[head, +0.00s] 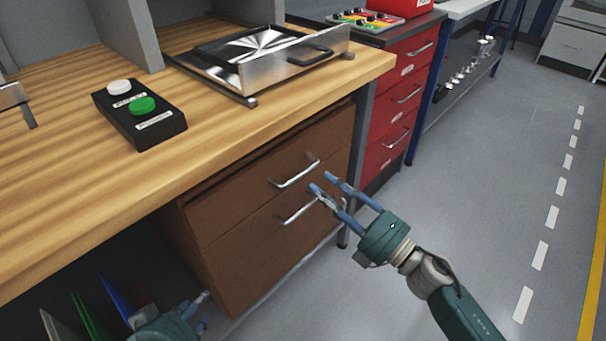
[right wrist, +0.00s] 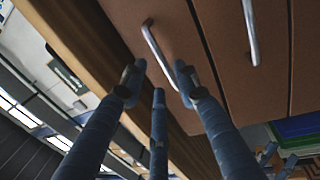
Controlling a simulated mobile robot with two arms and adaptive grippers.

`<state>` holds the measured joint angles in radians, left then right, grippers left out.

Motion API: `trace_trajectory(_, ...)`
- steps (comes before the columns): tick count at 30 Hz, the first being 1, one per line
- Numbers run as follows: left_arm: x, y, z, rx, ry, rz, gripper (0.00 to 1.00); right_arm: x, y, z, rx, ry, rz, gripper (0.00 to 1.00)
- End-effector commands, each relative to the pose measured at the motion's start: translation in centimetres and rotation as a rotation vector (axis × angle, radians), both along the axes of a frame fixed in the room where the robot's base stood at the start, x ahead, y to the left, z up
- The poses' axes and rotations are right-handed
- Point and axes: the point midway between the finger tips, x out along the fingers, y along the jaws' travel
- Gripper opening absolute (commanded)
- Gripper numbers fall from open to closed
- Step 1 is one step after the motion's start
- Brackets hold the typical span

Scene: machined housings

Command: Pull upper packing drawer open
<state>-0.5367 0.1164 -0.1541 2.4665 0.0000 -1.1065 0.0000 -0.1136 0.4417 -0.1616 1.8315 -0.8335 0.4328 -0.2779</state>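The upper packing drawer (head: 236,198) is brown and looks shut, under the wooden bench top. Its silver bar handle (head: 297,173) is clear of my fingers; it also shows in the right wrist view (right wrist: 158,52), just beyond the fingertips. My right gripper (head: 322,182) is open and empty, its blue fingers in front of the drawers, right of the handle. The lower drawer (head: 250,262) also looks shut; its handle (head: 296,212) is partly near my fingers and shows at the upper right in the right wrist view (right wrist: 250,32). My left gripper (head: 205,305) is low, partly cut off; its opening is unclear.
The wooden bench top (head: 225,135) overhangs the drawers and carries a black button box (head: 150,128) and a metal tray-like fixture (head: 290,65). A red drawer cabinet (head: 395,100) stands right of the bench. The grey floor (head: 470,200) to the right is clear.

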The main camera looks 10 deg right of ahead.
Motion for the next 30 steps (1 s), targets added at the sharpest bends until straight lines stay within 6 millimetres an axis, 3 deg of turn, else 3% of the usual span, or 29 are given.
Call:
trace_trajectory(10, 0.6, -0.2, 0.4, -0.006, -0.028, -0.001, 0.35, 4.7, 3.6, 1.1, 0.001, 0.001, -0.002, 0.31)
trace_trajectory(23, 0.7, -0.2, 0.5, -0.008, -0.035, -0.002, 0.35, 5.6, 4.4, 1.2, 0.002, 0.003, -0.001, 0.31)
trace_trajectory(28, 0.7, -0.3, 0.5, -0.008, -0.035, -0.002, 0.35, 5.6, 4.3, 1.2, 0.002, 0.003, -0.001, 0.01)
trace_trajectory(30, 0.7, -0.3, 0.5, -0.008, -0.036, -0.002, 0.35, 5.6, 4.3, 1.2, 0.001, 0.004, -0.001, 0.00)
